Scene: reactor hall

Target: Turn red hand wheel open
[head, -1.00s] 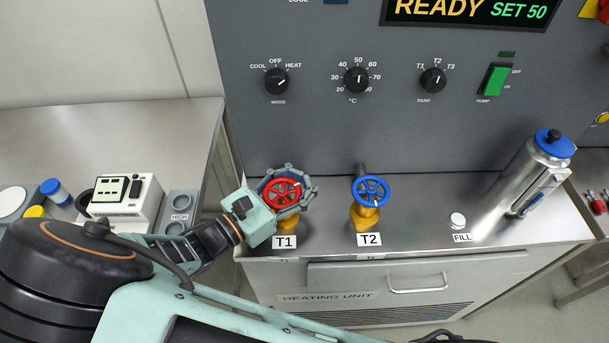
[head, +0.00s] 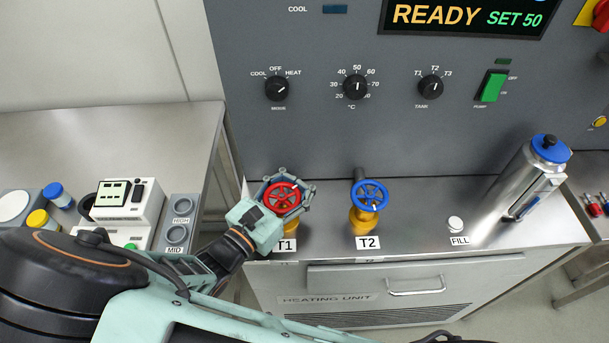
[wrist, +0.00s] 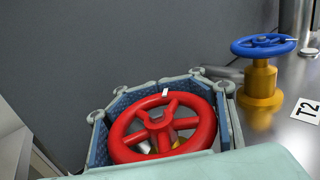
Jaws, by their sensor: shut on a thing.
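The red hand wheel (head: 283,196) sits on a yellow valve body behind the T1 label on the heating unit's steel top. My gripper (head: 288,192) is shut on the red wheel, its jointed fingers wrapped around the rim. In the wrist view the red wheel (wrist: 163,128) lies between the blue-padded fingers, with a white mark at the far side of its rim. The lower front of the wheel is hidden by my gripper's palm there.
A blue hand wheel (head: 370,194) on a yellow valve stands to the right, behind the T2 label (head: 366,242). A steel flask with a blue cap (head: 550,148) leans further right. The dark control panel (head: 320,130) rises close behind. The steel top between T2 and the flask is mostly clear.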

